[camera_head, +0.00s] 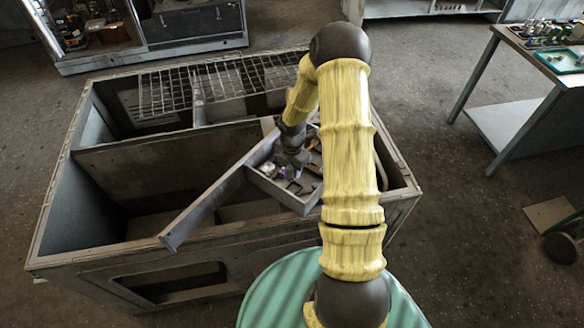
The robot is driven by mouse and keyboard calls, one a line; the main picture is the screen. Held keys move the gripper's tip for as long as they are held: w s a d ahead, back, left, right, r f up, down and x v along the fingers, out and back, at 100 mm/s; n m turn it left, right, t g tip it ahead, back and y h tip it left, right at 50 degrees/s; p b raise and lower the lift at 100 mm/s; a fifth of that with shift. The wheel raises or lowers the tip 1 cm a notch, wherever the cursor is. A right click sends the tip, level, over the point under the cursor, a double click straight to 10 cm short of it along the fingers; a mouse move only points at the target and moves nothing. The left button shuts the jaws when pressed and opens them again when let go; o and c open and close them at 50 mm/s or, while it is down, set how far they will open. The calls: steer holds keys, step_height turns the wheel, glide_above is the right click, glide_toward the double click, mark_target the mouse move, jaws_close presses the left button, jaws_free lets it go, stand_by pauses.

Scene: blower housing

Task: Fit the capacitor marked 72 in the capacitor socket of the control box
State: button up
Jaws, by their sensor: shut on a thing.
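My gripper (284,170) points down into the open control box (308,207), a shallow grey tray-like box inside the blower housing. It is shut on a small part, apparently a capacitor, mostly hidden by the fingers. A purplish patch shows at the fingertips; no marking can be read. A small pale yellowish part (267,169) sits just left of the fingertips in the box. Dark rectangular parts (294,187) lie to the right and front of them. I cannot tell which fitting is the capacitor socket, or whether the held part touches it.
The housing (60,215) has high metal walls around a deep open bay on the left. A slanted metal strip (205,205) runs from the control box to the front edge. A wire grille (215,82) covers the back. A side table (530,50) with loose parts and a tray stands right.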

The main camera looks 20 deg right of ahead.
steer(key=shift+f+b, duration=2.45)
steer(key=shift+f, duration=0.4)
steer(key=shift+f+b, duration=0.55)
steer(key=shift+f, duration=0.85)
steer(key=o, duration=0.9)
steer(key=shift+r, duration=0.15)
step_height(320, 180, up, 17)
steer(key=shift+d+r+b, duration=0.1)
steer(key=shift+b, duration=0.65)
